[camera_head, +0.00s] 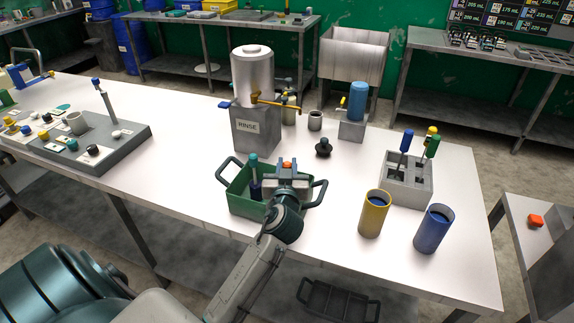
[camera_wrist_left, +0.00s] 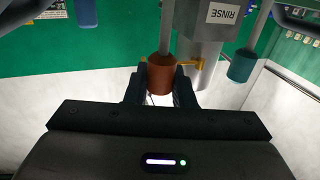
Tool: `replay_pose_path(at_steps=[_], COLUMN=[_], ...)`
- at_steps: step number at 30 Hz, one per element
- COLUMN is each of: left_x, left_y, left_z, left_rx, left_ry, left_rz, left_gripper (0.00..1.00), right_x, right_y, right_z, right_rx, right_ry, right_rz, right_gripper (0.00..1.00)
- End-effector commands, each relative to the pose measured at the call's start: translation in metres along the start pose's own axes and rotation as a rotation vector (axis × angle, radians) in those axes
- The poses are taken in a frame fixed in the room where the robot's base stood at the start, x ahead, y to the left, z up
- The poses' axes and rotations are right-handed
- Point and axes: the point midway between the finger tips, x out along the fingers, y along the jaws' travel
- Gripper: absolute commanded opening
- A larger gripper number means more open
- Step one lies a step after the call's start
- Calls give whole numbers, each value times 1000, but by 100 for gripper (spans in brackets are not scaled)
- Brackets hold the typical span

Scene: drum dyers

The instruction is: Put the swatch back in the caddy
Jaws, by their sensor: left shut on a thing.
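The green caddy (camera_head: 243,206) with dark side handles stands on the white table. A teal-topped swatch (camera_head: 253,170) stands in its left part; its teal top also shows in the wrist view (camera_wrist_left: 241,66). My left gripper (camera_head: 287,174) is over the caddy's right part, shut on an orange-topped swatch (camera_head: 287,164). In the wrist view the orange top (camera_wrist_left: 161,76) sits between the two fingertips (camera_wrist_left: 160,88). The gripper hides the swatch's lower end, so I cannot tell whether it is inside the caddy. My right gripper is not in view.
The rinse tank (camera_head: 252,100) stands behind the caddy. A yellow cup (camera_head: 373,215) and a blue cup (camera_head: 433,230) are to the right. A grey rack (camera_head: 408,185) holds blue, yellow and green-handled tools. A dark knobbed lid (camera_head: 323,149) lies behind. The table's front edge is close.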

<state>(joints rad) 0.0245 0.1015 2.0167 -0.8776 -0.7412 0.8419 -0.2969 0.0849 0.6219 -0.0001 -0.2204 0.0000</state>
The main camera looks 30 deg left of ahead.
Motion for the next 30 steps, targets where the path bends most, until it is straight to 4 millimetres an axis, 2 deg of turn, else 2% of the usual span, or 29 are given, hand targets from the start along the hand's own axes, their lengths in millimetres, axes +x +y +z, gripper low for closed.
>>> replay_pose_path(at_steps=[8,9,11,12,22,26,30], left_x=[0,0,0,0,0,-17,-49], left_y=[0,0,0,0,0,1,1], left_z=[3,1,1,1,-3,2,4], left_rx=[-1,-1,-1,-1,-1,-6,-9], left_ry=[1,1,0,0,0,-1,-3], left_rz=[0,0,0,0,0,1,1], left_gripper=[0,30,42,44,44,44,44], right_x=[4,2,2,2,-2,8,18], right_y=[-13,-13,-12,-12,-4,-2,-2], right_z=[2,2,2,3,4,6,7], right_rx=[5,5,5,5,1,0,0], right_ry=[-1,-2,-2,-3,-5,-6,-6], right_rz=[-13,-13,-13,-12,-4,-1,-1], right_gripper=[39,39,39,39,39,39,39])
